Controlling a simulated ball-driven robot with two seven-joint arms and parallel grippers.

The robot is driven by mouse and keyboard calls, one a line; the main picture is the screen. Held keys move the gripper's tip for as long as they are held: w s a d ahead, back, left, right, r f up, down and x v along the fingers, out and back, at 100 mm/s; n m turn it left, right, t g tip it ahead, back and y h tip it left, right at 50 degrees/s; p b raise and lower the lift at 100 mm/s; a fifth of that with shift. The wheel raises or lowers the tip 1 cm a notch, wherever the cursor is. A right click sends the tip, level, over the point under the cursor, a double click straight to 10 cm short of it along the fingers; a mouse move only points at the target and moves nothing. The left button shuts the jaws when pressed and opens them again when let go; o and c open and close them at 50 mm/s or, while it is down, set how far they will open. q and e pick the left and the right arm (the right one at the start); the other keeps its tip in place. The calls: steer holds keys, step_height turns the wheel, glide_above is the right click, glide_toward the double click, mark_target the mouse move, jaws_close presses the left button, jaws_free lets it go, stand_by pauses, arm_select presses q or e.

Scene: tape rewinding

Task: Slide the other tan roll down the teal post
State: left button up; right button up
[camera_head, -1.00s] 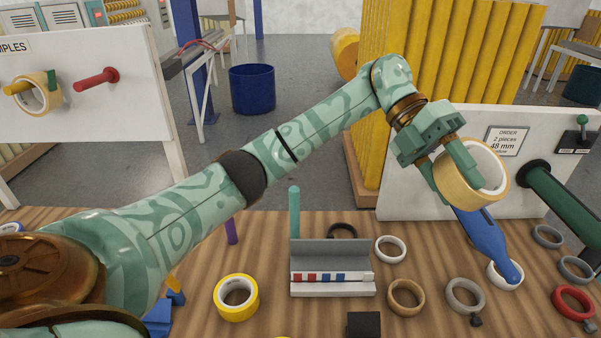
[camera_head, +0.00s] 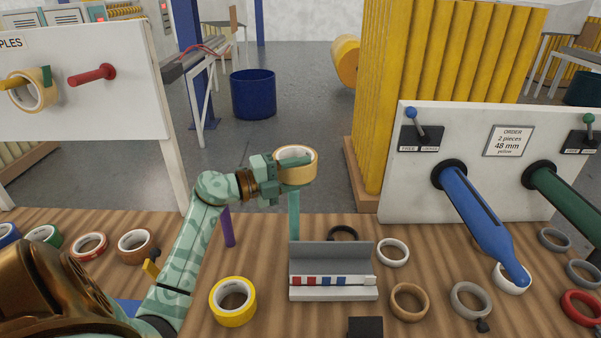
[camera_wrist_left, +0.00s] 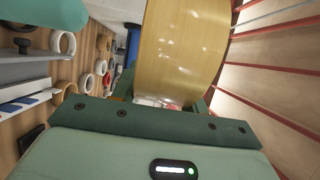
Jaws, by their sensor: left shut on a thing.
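My left gripper (camera_head: 285,161) is shut on a tan roll (camera_head: 303,168). It holds the roll at the top of the teal post (camera_head: 294,218), which stands upright behind the grey holder. I cannot tell whether the post's tip is inside the roll's hole or behind it. The held roll fills the top middle of the left wrist view (camera_wrist_left: 180,50). Another tan roll (camera_head: 44,90) hangs on the yellow peg of the sample board at the left. My right gripper is in neither view.
A grey holder (camera_head: 333,257) with a striped strip stands in front of the post. A purple post (camera_head: 228,228) stands to its left, and a yellow roll (camera_head: 233,301) lies nearer. Several rings lie to the right, below a blue spindle (camera_head: 480,217) and a green spindle (camera_head: 565,195).

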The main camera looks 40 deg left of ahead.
arm_select(q)
step_height(320, 180, down, 14)
steer(key=b, duration=0.8)
steer(key=shift+b, duration=0.4)
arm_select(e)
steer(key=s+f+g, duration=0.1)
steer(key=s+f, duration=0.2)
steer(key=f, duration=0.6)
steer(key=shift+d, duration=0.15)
arm_select(q)
steer(key=o, duration=1.1)
steer(key=shift+o, duration=0.2)
